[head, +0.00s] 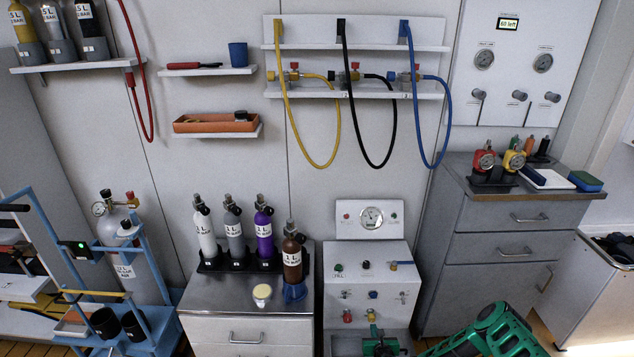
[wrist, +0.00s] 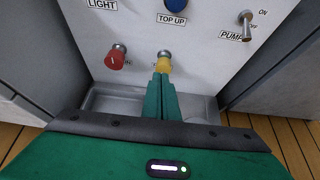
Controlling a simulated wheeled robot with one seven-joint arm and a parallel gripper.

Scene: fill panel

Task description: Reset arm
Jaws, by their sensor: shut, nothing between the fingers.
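My gripper (wrist: 161,77) is shut and empty in the wrist view, its green fingers pressed together. The fingertips are just below the yellow knob (wrist: 164,64) on the white fill panel (wrist: 140,25); I cannot tell whether they touch it. A red knob (wrist: 117,58) is to the left. In the head view my gripper (head: 374,328) is at the lower front of the fill panel (head: 350,255), below its gauge (head: 371,217). My green arm comes in from the lower right.
A metal-topped cabinet (head: 215,292) with several small cylinders stands left of the panel. A grey drawer cabinet (head: 460,225) stands right of it. Yellow, black and blue hoses (head: 445,125) hang on the wall above. A blue trolley (head: 45,210) is at far left.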

